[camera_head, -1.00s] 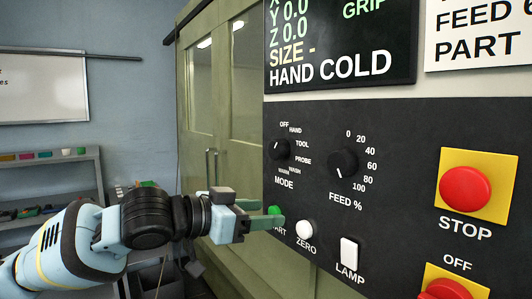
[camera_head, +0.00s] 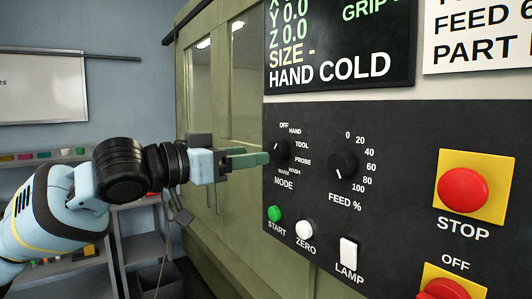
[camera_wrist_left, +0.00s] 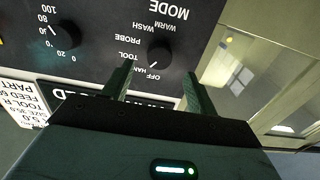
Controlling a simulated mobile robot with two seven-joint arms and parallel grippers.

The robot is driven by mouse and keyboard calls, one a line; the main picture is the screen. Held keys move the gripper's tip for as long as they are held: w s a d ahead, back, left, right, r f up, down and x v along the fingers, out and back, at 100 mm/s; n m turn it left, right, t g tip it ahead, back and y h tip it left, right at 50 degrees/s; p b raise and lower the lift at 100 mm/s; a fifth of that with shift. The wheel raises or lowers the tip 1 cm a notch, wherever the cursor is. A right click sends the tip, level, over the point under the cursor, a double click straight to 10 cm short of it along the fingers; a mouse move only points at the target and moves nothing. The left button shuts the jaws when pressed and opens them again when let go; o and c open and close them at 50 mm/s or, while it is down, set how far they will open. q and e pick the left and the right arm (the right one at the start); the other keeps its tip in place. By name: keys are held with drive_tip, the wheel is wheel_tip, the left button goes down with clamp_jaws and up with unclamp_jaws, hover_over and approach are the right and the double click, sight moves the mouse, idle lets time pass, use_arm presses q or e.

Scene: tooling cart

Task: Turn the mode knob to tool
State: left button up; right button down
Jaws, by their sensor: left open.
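The mode knob (camera_head: 281,150) is a round black knob on the dark panel, with OFF, HAND, TOOL, PROBE, WARM and WASH printed around it. In the left wrist view the knob (camera_wrist_left: 159,53) appears upside down; its white mark points toward the OFF and HAND labels, exactly which I cannot tell. My left gripper (camera_head: 266,158) is open, its green fingers reaching toward the knob from the left and partly overlapping its edge. In the left wrist view the gripper's fingertips (camera_wrist_left: 158,72) lie on either side of the knob's line; contact cannot be told. My right gripper is not in view.
The feed knob (camera_head: 343,165) is right of the mode knob. Below are the green start button (camera_head: 274,213), white zero button (camera_head: 304,230) and lamp switch (camera_head: 348,252). A red stop button (camera_head: 463,189) is farther right. The display (camera_head: 340,45) above reads HAND COLD.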

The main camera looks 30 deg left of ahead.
sight(273, 153)
use_arm(q)
drive_tip(key=shift+x, duration=2.7)
drive_tip(key=c, duration=1)
drive_tip(key=shift+m, duration=3.5)
